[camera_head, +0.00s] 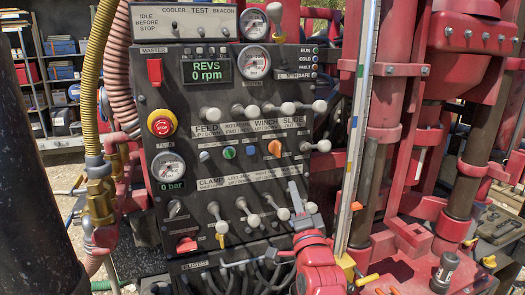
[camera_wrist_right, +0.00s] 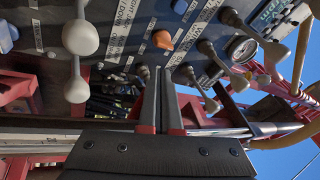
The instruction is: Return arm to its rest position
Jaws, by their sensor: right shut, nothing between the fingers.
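The black control panel (camera_head: 215,150) fills the middle of the head view, with rows of grey-knobbed levers, gauges and labels. My right gripper (camera_head: 296,192) is in front of its lower right part, near the lower row of levers (camera_head: 242,204). Its grey fingers point up and are together, with nothing between them. In the right wrist view the closed fingers (camera_wrist_right: 162,72) point at the panel, below an orange knob (camera_wrist_right: 163,40). A large round-knobbed lever (camera_wrist_right: 80,38) is close on the left there. I cannot tell whether the gripper touches a lever. My left gripper is not in view.
A red emergency stop button (camera_head: 162,123) with a yellow surround is on the panel's left. Yellow and ribbed hoses (camera_head: 93,80) run beside it. Red drill-rig posts (camera_head: 385,140) stand close on the right. Shelves (camera_head: 60,75) are behind at the left.

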